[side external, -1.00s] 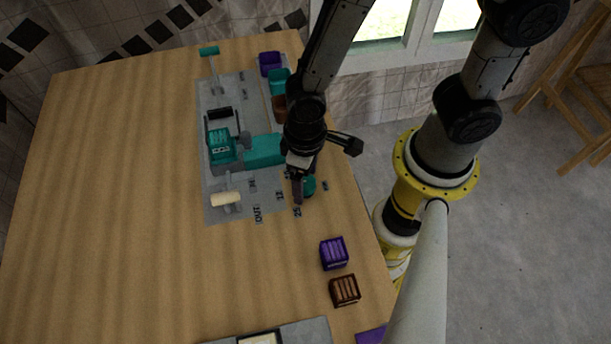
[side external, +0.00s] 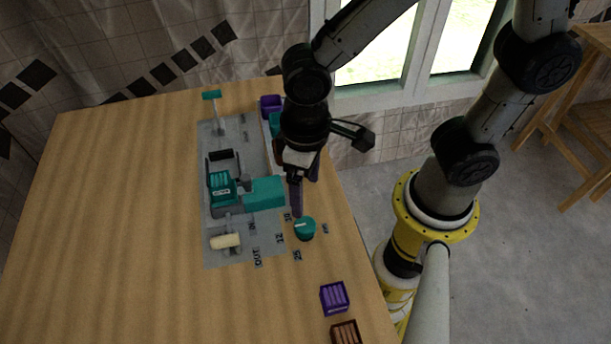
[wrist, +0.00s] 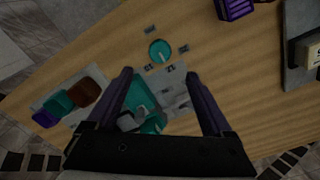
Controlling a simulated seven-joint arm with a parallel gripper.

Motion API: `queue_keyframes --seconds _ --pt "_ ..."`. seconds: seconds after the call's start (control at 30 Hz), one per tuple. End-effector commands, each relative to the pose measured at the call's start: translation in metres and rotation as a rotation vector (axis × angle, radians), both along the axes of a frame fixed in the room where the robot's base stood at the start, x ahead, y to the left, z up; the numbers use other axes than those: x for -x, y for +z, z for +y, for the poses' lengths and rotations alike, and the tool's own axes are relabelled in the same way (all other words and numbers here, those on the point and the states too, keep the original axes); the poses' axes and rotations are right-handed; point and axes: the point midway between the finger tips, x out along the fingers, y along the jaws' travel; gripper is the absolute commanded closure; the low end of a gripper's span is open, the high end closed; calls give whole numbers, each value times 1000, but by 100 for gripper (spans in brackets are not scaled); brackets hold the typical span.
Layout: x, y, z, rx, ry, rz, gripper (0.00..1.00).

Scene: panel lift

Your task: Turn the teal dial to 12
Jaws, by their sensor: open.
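The teal dial (side external: 304,230) is a round knob at the near right corner of the grey panel (side external: 222,252). Small number labels (side external: 280,239) stand around it. A pale pointer mark on its top faces roughly left in the side view; I cannot tell exactly which number it meets. My gripper (side external: 305,198) points down, open and empty, just beyond the dial and apart from it. In the wrist view the dial (wrist: 160,50) lies ahead of the gap between the fingertips (wrist: 159,74), with nothing between them.
The panel also carries a teal block (side external: 264,194), a cream-handled lever (side external: 225,241) and a teal-topped lever (side external: 212,95). A purple bin (side external: 271,105) stands behind. A purple crate (side external: 334,298) and a brown crate (side external: 345,333) lie nearer. The left tabletop is clear.

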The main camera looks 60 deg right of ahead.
Motion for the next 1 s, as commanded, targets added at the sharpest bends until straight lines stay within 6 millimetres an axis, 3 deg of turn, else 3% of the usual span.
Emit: queue_keyframes --seconds 0.2,0.67,0.77,0.9,1.0 --pt "0 20 0 0 0 -1 15" --pt "-4 24 -5 -3 -23 -4 15" --pt "-17 41 -19 -37 -96 -54 15" --pt "-27 83 -66 -104 -255 -187 15" --pt "-18 112 -104 -129 -331 -298 15"
